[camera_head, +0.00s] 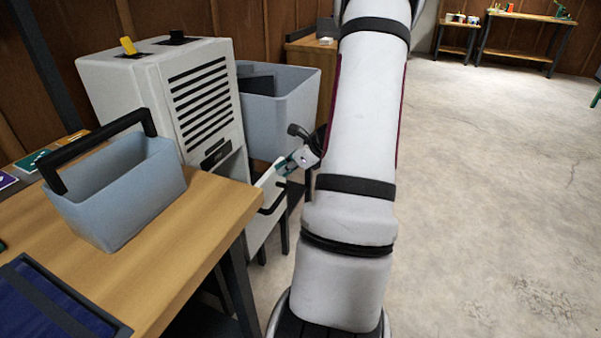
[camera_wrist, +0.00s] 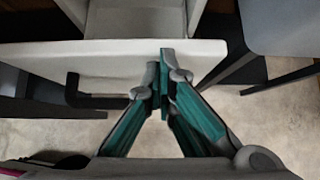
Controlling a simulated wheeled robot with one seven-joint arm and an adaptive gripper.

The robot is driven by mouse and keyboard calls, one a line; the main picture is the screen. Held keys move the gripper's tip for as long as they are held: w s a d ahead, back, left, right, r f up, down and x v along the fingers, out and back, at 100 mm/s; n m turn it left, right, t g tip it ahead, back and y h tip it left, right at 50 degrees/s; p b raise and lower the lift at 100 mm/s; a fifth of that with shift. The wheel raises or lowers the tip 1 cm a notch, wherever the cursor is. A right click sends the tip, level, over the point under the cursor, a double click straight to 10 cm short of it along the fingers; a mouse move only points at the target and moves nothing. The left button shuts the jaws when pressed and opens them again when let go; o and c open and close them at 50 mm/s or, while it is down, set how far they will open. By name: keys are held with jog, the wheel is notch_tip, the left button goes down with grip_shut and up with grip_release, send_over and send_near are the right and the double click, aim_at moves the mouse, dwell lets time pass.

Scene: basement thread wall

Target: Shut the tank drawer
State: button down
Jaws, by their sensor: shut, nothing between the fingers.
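The tank drawer sits low in the white louvred cabinet (camera_head: 170,95) and stands pulled out. Its pale front panel (camera_head: 264,226) carries a dark bar handle (camera_head: 273,204). In the wrist view the panel (camera_wrist: 60,60) runs across the picture, with the handle (camera_wrist: 72,92) at left and the grey drawer walls (camera_wrist: 103,18) behind it. My gripper (camera_head: 284,168) is shut and empty at the panel's upper edge, right of the handle. In the wrist view its teal fingertips (camera_wrist: 164,65) overlap the panel; I cannot tell whether they touch it. My arm hides some space right of the drawer.
A wooden table (camera_head: 190,235) at left holds a blue-grey bin (camera_head: 130,195) with a black handle. Another blue-grey bin (camera_head: 285,110) stands beside the cabinet, close to my gripper. Dark table legs (camera_head: 237,290) stand near the drawer. The concrete floor (camera_head: 490,180) at right is clear.

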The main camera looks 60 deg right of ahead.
jog(key=w, duration=1.1)
jog(key=shift+a+p, duration=0.45)
